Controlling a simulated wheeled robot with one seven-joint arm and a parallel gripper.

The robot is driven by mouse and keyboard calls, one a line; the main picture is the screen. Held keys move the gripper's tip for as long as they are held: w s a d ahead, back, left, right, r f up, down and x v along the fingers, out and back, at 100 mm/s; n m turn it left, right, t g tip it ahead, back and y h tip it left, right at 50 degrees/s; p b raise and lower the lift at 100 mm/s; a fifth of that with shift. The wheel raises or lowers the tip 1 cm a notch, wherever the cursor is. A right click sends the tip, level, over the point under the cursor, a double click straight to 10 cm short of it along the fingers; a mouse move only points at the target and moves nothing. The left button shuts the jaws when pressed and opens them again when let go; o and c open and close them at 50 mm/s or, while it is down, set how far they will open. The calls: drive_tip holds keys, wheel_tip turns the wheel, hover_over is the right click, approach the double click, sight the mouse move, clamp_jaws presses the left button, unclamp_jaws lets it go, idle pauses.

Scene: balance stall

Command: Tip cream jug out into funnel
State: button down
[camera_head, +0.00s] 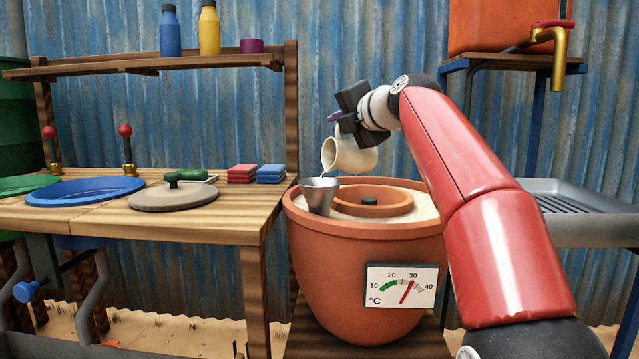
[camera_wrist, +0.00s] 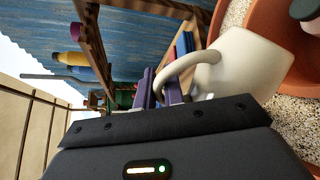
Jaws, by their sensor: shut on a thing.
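The cream jug (camera_head: 355,156) is in the air above the large clay pot, tilted with its mouth toward the lower left. Its lip is just above the grey metal funnel (camera_head: 319,197), and a thin streak shows between the lip and the funnel. The funnel stands upright at the pot's left rim. My gripper (camera_head: 338,119) is shut on the jug's handle. In the wrist view the purple fingers (camera_wrist: 160,90) are at the handle and the jug's body (camera_wrist: 245,66) is to their right. The inside of the funnel is hidden.
A metal drainer (camera_head: 577,197) is at right.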

drive_tip(key=shift+s+a+r+n+h+b, duration=0.25)
drive_tip(key=shift+s+a+n, duration=0.1)
drive_tip(key=shift+a+n, duration=0.3)
drive_tip(key=shift+s+a+r+n+h+b, duration=0.15)
drive_tip(key=shift+s+a+n+b, duration=0.15)
drive_tip(key=shift+a+n, duration=0.3)
idle(0.9)
drive_tip(key=shift+s+t, duration=0.1)
drive_tip(key=shift+t, duration=0.2)
drive_tip(key=shift+s+a+n+b, duration=0.35)
drive_tip(key=shift+a+n, duration=0.3)
drive_tip(key=shift+n, duration=0.3)
drive_tip(key=shift+a+h, duration=0.1)
drive_tip(key=shift+h, duration=0.2)
